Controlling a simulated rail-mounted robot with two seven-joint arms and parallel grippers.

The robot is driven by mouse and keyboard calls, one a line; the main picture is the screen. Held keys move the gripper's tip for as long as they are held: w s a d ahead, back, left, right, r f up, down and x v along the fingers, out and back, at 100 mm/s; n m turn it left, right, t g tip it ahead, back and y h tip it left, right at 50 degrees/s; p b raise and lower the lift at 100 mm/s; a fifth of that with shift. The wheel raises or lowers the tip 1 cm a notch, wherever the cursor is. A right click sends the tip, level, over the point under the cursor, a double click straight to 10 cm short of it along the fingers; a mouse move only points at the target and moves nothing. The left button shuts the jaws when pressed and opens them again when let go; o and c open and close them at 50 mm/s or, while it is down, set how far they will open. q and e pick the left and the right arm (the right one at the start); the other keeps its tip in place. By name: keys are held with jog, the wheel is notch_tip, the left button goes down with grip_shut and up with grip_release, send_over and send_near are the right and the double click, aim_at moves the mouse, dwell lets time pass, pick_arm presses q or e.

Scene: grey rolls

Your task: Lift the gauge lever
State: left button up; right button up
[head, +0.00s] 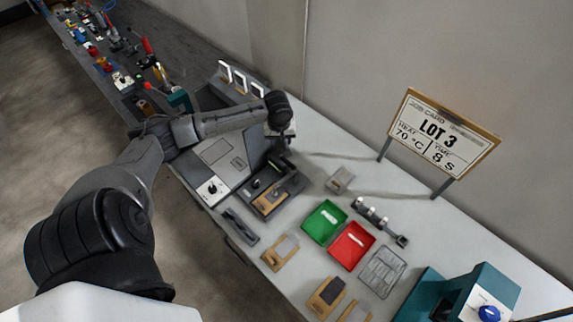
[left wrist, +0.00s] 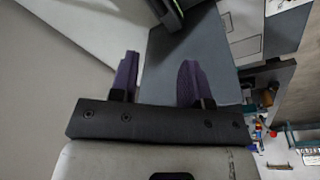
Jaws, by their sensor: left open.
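My left gripper (head: 282,153) hangs over the bench beside the dark open-topped box (head: 268,206), which holds small fittings. In the left wrist view its two purple fingers (left wrist: 159,72) are spread, with nothing between them. A grey flat surface (left wrist: 190,50) lies beyond the fingers. A dark part with a green line (left wrist: 172,12) is at the top edge of that view. I cannot make out for sure which part is the gauge lever; the gripper and wrist may hide it. My right gripper is not in view.
A grey panel with a black knob (head: 212,189) lies left of the box. Green (head: 312,230) and red (head: 340,255) trays, a wire rack (head: 382,272) and a teal machine (head: 481,294) stand to the right. A LOT 3 sign (head: 440,133) stands behind.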

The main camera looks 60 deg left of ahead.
aim_at(286, 161)
pick_arm(q)
jog(key=f+n, duration=0.3)
jog(key=f, duration=0.1)
jog(key=w+f+n, duration=0.1)
jog(key=f+n, duration=0.1)
jog(key=f, duration=0.3)
jog(key=f+n+h, duration=0.1)
jog(key=f+n, duration=0.2)
jog(key=f, duration=0.2)
jog(key=shift+w+d+n, duration=0.3)
jog(key=shift+d, duration=0.05)
grip_shut()
dwell(0.4)
jog(key=shift+r, duration=0.1)
